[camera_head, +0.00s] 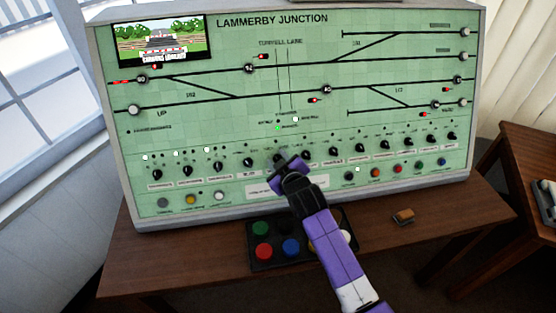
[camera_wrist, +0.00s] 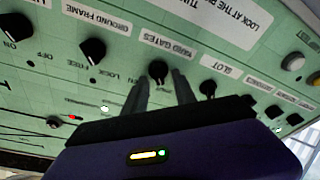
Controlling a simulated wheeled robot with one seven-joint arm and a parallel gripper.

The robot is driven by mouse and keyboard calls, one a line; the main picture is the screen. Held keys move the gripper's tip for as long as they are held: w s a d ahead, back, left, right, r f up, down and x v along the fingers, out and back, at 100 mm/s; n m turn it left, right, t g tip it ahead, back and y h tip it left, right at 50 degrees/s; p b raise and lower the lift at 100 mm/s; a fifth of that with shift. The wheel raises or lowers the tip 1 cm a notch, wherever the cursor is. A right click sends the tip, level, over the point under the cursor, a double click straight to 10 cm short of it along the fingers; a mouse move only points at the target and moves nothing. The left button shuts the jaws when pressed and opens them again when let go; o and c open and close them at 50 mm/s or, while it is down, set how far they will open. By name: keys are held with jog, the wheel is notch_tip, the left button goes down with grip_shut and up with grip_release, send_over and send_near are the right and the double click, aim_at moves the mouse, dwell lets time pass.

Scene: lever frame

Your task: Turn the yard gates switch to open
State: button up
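The yard gates switch (camera_wrist: 158,71) is a small black rotary knob under a white label reading "YARD GATES" in the wrist view. My gripper (camera_wrist: 161,78) is open, its two dark fingers on either side of this knob. A little green shows between the right finger and the knob; I cannot tell whether the left finger touches it. In the head view my gripper (camera_head: 279,161) is at the middle of the knob row, covering most of the switch.
The slot knob (camera_wrist: 208,88) and ground frame knob (camera_wrist: 93,50) flank the switch closely. The green Lammerby Junction panel (camera_head: 230,100) stands on a wooden desk (camera_head: 190,255). A black button box (camera_head: 261,256) with coloured buttons lies below my arm. A small brown object (camera_head: 403,216) lies right.

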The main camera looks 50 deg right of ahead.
grip_shut()
jog(key=shift+m+b, duration=0.4)
jog(key=shift+b, duration=0.05)
jog(key=shift+f+m+b, duration=0.15)
jog(key=shift+m+b, duration=0.45)
jog(key=m+h+b, duration=0.1)
jog(key=m+b, duration=0.3)
jog(key=shift+m, duration=0.4)
jog(key=m+g+h+b, duration=0.1)
jog(key=m+b, duration=0.3)
jog(key=m, duration=0.1)
jog(key=shift+s+d, duration=0.1)
jog(key=shift+s+d+m+g+h+b, duration=0.1)
jog(key=shift+m+g+h+b, duration=0.2)
jog(key=shift+m+b, duration=1.3)
jog(key=shift+r+m+p, duration=0.2)
jog(key=shift+m+p, duration=0.15)
jog(key=shift+m, duration=0.05)
